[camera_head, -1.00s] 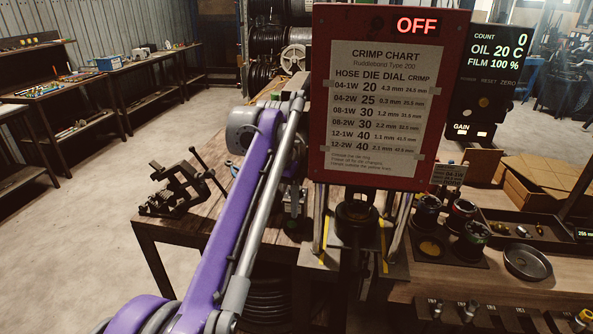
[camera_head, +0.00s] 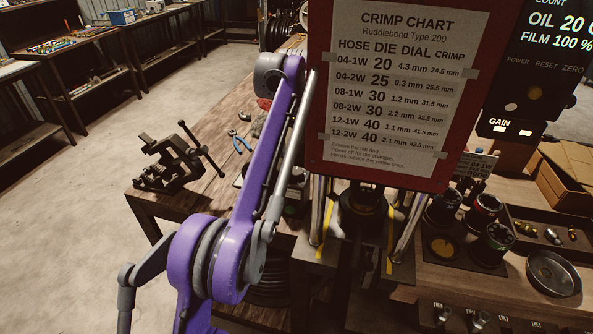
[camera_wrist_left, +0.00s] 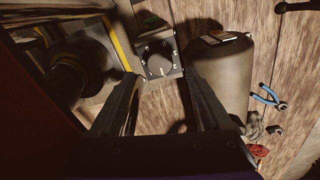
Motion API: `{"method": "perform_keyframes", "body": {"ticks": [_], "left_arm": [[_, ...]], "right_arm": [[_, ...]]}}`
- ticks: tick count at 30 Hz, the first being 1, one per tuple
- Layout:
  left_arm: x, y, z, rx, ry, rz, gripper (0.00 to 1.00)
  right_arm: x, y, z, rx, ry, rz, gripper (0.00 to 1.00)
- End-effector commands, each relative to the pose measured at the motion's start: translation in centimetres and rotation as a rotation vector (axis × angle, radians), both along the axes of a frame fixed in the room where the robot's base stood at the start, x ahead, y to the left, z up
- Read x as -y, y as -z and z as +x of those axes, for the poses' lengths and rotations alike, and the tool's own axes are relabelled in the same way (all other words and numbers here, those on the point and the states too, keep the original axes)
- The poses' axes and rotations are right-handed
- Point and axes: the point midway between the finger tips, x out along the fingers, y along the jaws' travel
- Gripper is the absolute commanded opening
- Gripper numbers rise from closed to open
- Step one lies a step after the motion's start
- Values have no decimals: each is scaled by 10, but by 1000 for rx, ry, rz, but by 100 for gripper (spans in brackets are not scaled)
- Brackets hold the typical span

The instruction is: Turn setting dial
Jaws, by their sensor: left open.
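The setting dial (camera_wrist_left: 158,62), a dark round knob with a pale pointer line and white marks around it, sits on a small grey plate in the left wrist view. My left gripper (camera_wrist_left: 160,80) is open, its two dark fingers reaching towards the dial from either side of the lower picture. The dial shows between the fingertips; I cannot tell whether they touch it. In the head view my purple left arm (camera_head: 270,150) reaches in beside the crimper, and its gripper and the dial are largely hidden. My right gripper is not in view.
A red-framed crimp chart (camera_head: 405,90) stands over the crimper. A grey cylinder (camera_wrist_left: 220,70) rises right of the dial in the wrist view. A vise (camera_head: 178,160) and blue-handled pliers (camera_head: 240,141) are on the wooden bench. Dies and a round dish (camera_head: 553,273) stand right.

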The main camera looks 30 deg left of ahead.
Motion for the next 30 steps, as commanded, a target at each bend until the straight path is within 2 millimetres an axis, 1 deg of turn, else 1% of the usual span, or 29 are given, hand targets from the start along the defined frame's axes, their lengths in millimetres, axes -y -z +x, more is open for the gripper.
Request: {"method": "perform_keyframes", "body": {"ticks": [1,3,6,9,13,20,23,24,26,30], "left_arm": [[0,13,-1,-2,0,0,82],[0,24,-1,-2,0,0,82],[0,37,0,-1,0,0,82],[0,45,0,0,0,0,82],[0,49,0,0,0,0,82],[0,49,0,1,0,0,82],[0,49,0,1,0,0,65],[0,49,0,1,0,0,58],[0,49,0,1,0,0,47],[0,49,0,1,0,0,22]], "right_arm": [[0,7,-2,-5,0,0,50],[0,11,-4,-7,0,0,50],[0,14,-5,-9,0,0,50],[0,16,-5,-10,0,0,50],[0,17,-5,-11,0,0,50],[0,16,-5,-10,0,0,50],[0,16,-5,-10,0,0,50],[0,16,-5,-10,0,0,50],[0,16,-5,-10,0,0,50],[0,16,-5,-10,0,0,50]]}}
